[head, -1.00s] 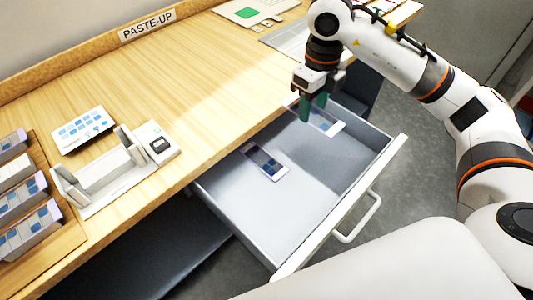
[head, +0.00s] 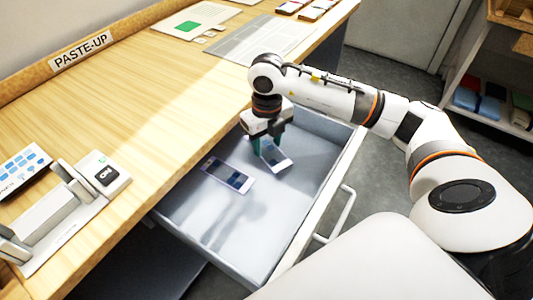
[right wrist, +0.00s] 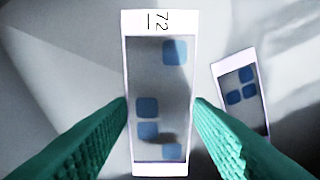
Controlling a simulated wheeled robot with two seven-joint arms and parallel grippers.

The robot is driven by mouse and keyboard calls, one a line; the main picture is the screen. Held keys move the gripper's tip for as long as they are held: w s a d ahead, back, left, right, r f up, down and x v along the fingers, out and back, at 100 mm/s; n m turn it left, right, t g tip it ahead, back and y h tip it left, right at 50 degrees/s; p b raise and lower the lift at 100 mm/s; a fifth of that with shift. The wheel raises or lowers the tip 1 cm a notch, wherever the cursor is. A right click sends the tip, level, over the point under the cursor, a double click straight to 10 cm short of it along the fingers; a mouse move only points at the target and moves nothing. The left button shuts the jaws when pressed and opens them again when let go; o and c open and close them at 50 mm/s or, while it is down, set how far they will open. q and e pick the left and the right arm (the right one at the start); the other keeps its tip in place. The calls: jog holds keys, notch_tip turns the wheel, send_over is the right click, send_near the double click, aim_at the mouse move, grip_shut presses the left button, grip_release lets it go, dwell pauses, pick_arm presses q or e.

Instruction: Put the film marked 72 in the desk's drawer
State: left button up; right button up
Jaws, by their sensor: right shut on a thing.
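The film marked 72 (right wrist: 160,60) is a white-framed strip with blue squares; its number shows at the top in the right wrist view. In the head view this film (head: 276,158) is low inside the open grey drawer (head: 240,225). My right gripper (head: 265,145) is shut on it, with green fingers at its two long edges. Whether the film touches the drawer floor I cannot tell. A second film (head: 229,175) lies flat in the drawer to the left; its number is not readable. My left gripper is out of view.
The wooden desk (head: 150,110) with a PASTE-UP sign (head: 82,50) stands above the drawer. A white holder (head: 65,215) and a blue-patterned card (head: 20,168) are on its left. The drawer's white handle (head: 340,215) faces right. The drawer's front part is clear.

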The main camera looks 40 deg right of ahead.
aim_at(267, 149)
notch_tip(267, 149, down, 4)
jog(key=shift+f+b, duration=0.15)
jog(key=shift+b, duration=0.15)
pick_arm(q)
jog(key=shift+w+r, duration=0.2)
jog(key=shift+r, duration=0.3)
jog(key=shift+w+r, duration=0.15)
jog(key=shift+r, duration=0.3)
pick_arm(e)
jog(key=shift+f, duration=0.1)
jog(key=o, duration=0.9)
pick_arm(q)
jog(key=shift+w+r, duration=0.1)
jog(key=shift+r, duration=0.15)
pick_arm(e)
jog(key=shift+o, duration=0.2)
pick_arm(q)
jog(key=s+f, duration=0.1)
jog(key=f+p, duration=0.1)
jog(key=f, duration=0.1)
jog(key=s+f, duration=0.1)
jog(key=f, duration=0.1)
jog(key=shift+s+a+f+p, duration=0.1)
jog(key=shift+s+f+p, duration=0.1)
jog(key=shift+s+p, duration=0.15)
pick_arm(e)
notch_tip(267, 149, up, 12)
